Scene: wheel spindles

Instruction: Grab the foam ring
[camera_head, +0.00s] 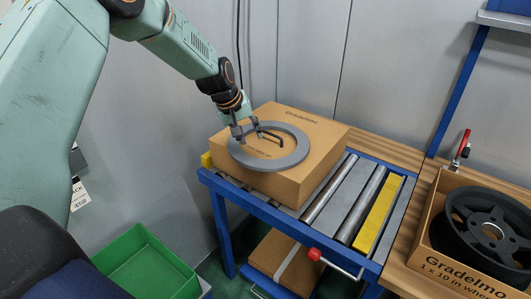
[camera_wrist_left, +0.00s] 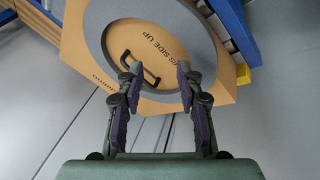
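The grey foam ring (camera_head: 302,148) lies flat on top of a closed cardboard box (camera_head: 320,130). It also shows in the left wrist view (camera_wrist_left: 95,35), with printed box top visible through its hole. My left gripper (camera_head: 247,133) is at the ring's far-left side, pointing down. In the left wrist view its two fingers (camera_wrist_left: 157,72) are spread apart with nothing seen held between them. The tips overlap the ring's near edge and hole; I cannot tell whether they touch it. A dark bent handle-like shape (camera_wrist_left: 148,78) shows inside the hole. My right gripper is out of view.
The box sits on a blue-framed roller table (camera_head: 330,188) with a yellow bar (camera_head: 378,215). An open carton with a black wheel (camera_head: 490,230) stands on the right. A green bin (camera_head: 145,265) is on the lower left. A red-knobbed lever (camera_head: 315,254) sticks out in front.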

